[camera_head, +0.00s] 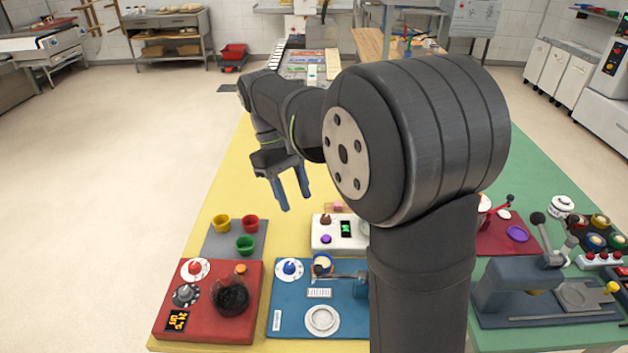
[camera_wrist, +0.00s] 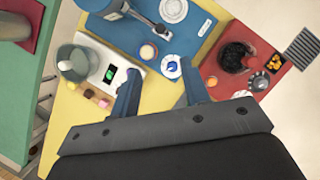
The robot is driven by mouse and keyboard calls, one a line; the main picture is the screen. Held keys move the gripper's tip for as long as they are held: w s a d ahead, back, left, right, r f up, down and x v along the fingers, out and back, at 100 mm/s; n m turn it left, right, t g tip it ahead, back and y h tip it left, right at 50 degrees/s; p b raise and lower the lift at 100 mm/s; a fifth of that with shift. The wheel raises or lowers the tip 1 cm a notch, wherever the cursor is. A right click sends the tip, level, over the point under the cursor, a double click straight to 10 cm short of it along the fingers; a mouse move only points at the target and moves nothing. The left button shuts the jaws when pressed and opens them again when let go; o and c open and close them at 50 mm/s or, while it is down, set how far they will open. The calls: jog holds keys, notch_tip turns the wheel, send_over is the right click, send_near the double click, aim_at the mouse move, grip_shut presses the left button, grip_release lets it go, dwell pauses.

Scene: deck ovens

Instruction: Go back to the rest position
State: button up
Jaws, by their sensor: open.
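My gripper (camera_head: 293,190) hangs from my bent arm above the yellow table (camera_head: 222,187), left of my large dark upper joint. Its two blue-grey fingers point down and stand apart, with nothing between them. In the wrist view my gripper (camera_wrist: 160,95) is also open and empty, over the yellow surface between the white scale and the blue station. My upper arm hides the middle of the table in the head view.
Below stand a red station (camera_head: 207,300), a blue station (camera_head: 318,307), a white scale (camera_head: 340,232) and a grey mat (camera_head: 235,239) with yellow, red and green cups. A blue-grey machine (camera_head: 545,290) stands on the green surface (camera_head: 540,165) at right. Open floor lies left.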

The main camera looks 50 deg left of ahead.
aim_at(318, 267)
jog(key=shift+f, duration=0.1)
jog(key=x, duration=1.7)
jog(key=shift+d, duration=0.15)
jog(key=shift+w, duration=0.1)
